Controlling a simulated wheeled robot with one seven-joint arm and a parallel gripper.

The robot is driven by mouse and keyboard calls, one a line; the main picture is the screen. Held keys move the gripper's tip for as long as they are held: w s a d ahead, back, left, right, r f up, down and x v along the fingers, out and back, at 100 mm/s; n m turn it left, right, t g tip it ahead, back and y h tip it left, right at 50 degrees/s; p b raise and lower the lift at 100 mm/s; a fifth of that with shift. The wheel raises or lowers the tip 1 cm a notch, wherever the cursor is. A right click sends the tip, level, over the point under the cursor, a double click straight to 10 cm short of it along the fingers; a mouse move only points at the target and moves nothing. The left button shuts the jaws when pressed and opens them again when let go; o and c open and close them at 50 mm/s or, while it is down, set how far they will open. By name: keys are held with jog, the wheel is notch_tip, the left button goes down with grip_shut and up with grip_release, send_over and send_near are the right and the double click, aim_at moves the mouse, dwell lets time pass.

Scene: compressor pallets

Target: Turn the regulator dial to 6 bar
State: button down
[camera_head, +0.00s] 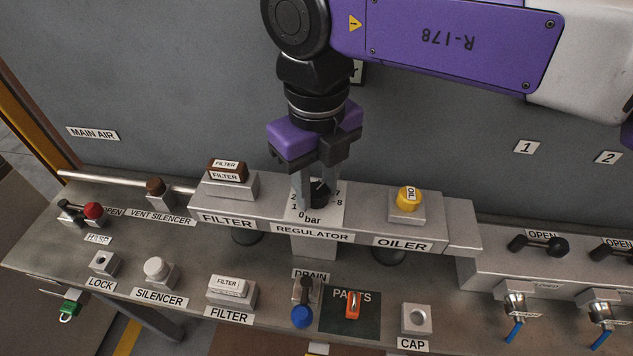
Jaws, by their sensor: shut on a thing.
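The regulator dial (319,189) is a black knob on top of the regulator block, with a white scale plate (315,216) marked "bar". The numbers 0, 1, 2, 7 and 8 show; the middle of the scale is hidden behind my gripper. My gripper (317,190) points down over the dial, its two grey fingers shut on the knob from either side. I cannot tell which number the dial points at.
The oiler's yellow cap (408,198) stands right of the regulator, and a brown filter piece (228,170) left. In front are a blue-handled drain (302,315), an orange part on the dark parts mat (350,325) and a cap socket (416,319). Black valve levers (540,245) are at right.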

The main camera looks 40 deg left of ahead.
aim_at(317, 190)
jog(key=c, duration=1)
grip_release()
jog(key=shift+r, duration=0.15)
notch_tip(317, 190, up, 8)
jog(key=shift+f, duration=0.2)
